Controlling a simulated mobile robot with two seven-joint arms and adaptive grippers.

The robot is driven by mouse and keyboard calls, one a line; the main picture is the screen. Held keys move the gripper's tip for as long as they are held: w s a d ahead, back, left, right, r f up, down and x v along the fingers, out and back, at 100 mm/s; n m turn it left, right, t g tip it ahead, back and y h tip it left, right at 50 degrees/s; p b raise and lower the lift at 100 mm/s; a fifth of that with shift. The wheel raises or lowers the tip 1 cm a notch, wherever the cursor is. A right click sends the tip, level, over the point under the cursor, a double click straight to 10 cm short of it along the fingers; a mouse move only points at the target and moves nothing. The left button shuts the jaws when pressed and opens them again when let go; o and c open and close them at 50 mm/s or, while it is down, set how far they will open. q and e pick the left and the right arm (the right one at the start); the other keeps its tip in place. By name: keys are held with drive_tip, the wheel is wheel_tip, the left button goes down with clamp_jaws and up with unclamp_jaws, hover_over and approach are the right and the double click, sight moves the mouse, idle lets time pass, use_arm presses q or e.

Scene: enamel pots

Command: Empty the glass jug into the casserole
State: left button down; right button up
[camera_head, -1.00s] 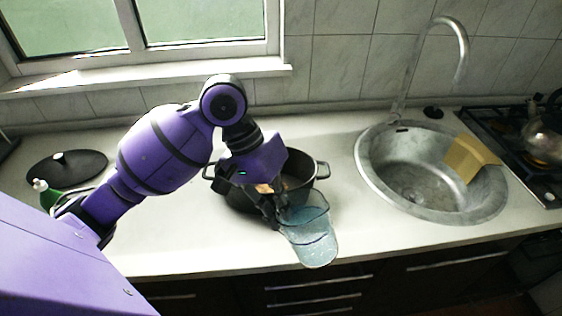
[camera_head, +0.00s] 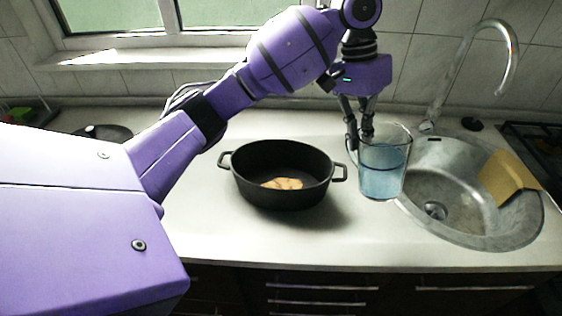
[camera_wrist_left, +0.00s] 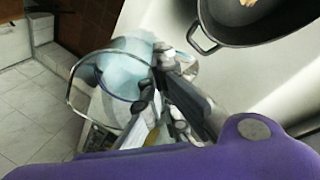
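The glass jug (camera_head: 384,172) is clear and holds bluish water; it is roughly upright, to the right of the casserole and apart from it. My left gripper (camera_head: 358,140) is shut on the jug at its left side, and the jug appears raised above the counter. In the left wrist view the jug (camera_wrist_left: 124,66) lies at the fingertips (camera_wrist_left: 158,65). The casserole (camera_head: 283,200) is a black oval pot with two side handles, standing open on the counter with a tan piece of food inside. Its rim and handle show in the left wrist view (camera_wrist_left: 207,35). My right gripper is not in view.
A round metal sink (camera_head: 455,235) with a tall faucet (camera_head: 508,50) is set in the counter at right. A dark lid (camera_head: 100,132) lies at far left. The counter in front of the casserole is clear.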

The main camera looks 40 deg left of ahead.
use_arm(q)
drive_tip(key=w+a+r+m+y, duration=0.1)
drive_tip(key=w+a+r+m, duration=0.1)
drive_tip(key=w, duration=0.3)
drive_tip(key=w+a+r+m, duration=0.2)
drive_tip(key=w+m, duration=0.1)
drive_tip(key=w, duration=0.3)
drive_tip(key=w+a+r+m+y, duration=0.1)
drive_tip(key=w+a+m+y, duration=0.1)
drive_tip(key=w+a+m, duration=0.35)
drive_tip(key=s+a+f+m+b, duration=0.1)
drive_tip(key=a+f+m+b, duration=0.2)
drive_tip(key=f, duration=1.1)
drive_tip(key=a+m, duration=0.2)
drive_tip(key=a, duration=0.1)
drive_tip(key=shift+s+a+f, duration=0.2)
drive_tip(key=shift+s+f, duration=0.15)
drive_tip(key=shift+s, duration=0.05)
drive_tip(key=shift+r, duration=0.1)
